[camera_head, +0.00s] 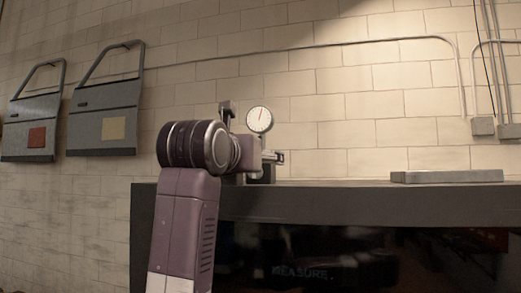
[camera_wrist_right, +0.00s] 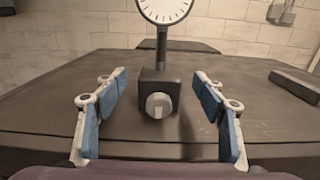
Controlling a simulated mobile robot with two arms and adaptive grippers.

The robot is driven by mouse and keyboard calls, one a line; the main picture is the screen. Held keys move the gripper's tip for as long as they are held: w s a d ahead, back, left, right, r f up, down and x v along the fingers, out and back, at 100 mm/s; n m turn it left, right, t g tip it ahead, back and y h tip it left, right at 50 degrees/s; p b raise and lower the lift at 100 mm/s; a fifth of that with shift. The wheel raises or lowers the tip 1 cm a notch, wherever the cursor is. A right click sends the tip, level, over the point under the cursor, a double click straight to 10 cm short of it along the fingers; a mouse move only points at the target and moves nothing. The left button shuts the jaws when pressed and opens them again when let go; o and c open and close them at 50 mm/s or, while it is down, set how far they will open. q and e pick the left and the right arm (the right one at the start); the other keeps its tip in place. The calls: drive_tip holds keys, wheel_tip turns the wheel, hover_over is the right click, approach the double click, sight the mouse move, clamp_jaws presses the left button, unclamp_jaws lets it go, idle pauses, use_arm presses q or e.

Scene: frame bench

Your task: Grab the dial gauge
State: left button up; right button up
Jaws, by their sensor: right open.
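The dial gauge (camera_head: 259,119) has a round white face with a dark pointer and stands upright on the bench. In the right wrist view its face (camera_wrist_right: 165,8) is cut by the top edge, with a dark post, a block-shaped base and a round knob below. My right gripper (camera_wrist_right: 162,82) is open, with blue-padded fingers on either side of the base, apart from it. In the head view my right arm and wrist partly hide the gauge's lower part and the gripper (camera_head: 268,158). My left gripper is not in view.
The dark bench top (camera_head: 345,192) is mostly clear around the gauge. A flat grey slab (camera_head: 447,176) lies on the right of the bench. Two door-like panels (camera_head: 104,115) (camera_head: 31,125) hang on the brick wall at the left.

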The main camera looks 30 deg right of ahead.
drive_tip(key=p+x, duration=0.2)
drive_tip(key=x, duration=0.2)
drive_tip(key=shift+w+d, duration=0.15)
drive_tip(key=shift+w+d+f, duration=0.1)
drive_tip(key=shift+w+d, duration=0.1)
drive_tip(key=shift+d, duration=0.05)
drive_tip(key=shift+s+a, duration=0.15)
drive_tip(key=shift+a, duration=0.05)
drive_tip(key=shift+c, duration=1.5)
clamp_jaws()
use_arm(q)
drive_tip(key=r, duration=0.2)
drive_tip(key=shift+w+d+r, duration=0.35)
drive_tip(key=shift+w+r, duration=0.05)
